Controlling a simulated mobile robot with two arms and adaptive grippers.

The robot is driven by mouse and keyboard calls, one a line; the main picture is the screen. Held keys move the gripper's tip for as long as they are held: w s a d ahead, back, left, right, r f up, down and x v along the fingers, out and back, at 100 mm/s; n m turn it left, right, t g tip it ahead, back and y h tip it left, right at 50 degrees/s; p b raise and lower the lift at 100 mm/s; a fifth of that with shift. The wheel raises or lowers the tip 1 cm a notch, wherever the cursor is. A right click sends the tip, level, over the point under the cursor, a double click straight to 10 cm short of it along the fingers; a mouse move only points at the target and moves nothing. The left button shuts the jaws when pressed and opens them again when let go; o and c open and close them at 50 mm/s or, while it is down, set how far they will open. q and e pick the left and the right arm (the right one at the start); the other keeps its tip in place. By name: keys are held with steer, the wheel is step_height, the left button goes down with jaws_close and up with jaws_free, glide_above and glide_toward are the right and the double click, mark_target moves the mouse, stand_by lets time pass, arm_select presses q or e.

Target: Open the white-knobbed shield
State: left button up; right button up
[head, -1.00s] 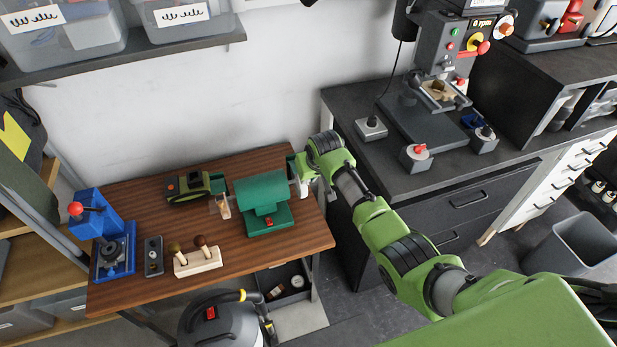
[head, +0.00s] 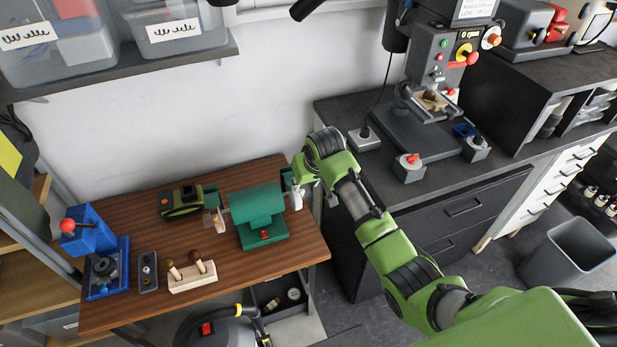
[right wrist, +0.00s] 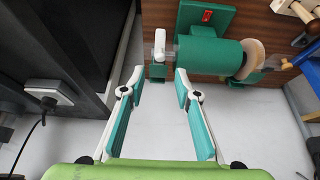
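The green bench grinder (head: 257,212) stands on the wooden table, and its green body (right wrist: 208,58) also shows in the right wrist view. A white knob (right wrist: 159,42) stands at the grinder's end nearest my right gripper, with a clear shield (right wrist: 172,48) hard to make out beside it. My right gripper (head: 297,192) is at the grinder's right end. In the right wrist view its fingers (right wrist: 159,76) are spread with nothing between them, and the knob lies just beyond the fingertips, apart from them. My left gripper is not in view.
A wooden block with two knobbed sticks (head: 192,276), a grey switch box (head: 148,271), a blue press (head: 95,250) and a green-black device (head: 182,201) share the table. A dark cabinet with a drill press (head: 425,115) stands close on the right.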

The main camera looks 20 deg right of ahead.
steer(key=v, duration=0.4)
steer(key=shift+s+r, duration=0.15)
steer(key=shift+r, duration=0.1)
steer(key=shift+f, duration=0.1)
steer(key=s+d+f+g+b, duration=0.1)
steer(key=s+f+b, duration=0.3)
steer(key=f, duration=0.9)
steer(key=s+f+b, duration=0.1)
steer(key=s+f, duration=0.6)
steer(key=f, duration=0.6)
steer(key=s+d+f+g+b, duration=0.1)
steer(key=s+f+b, duration=0.3)
steer(key=f, duration=0.9)
steer(key=s+f+b, duration=0.1)
steer(key=s+f, duration=0.7)
steer(key=s, duration=0.5)
steer(key=s+d+f+n+g+b, duration=0.1)
steer(key=s+f+b, duration=0.1)
steer(key=s+f, duration=0.6)
steer(key=s+f+n+g+b, duration=0.1)
steer(key=s+f, duration=0.7)
steer(key=s, duration=1.1)
steer(key=shift+d+f+b, duration=0.25)
steer(key=shift+f+b, duration=0.05)
steer(key=shift+b, duration=0.35)
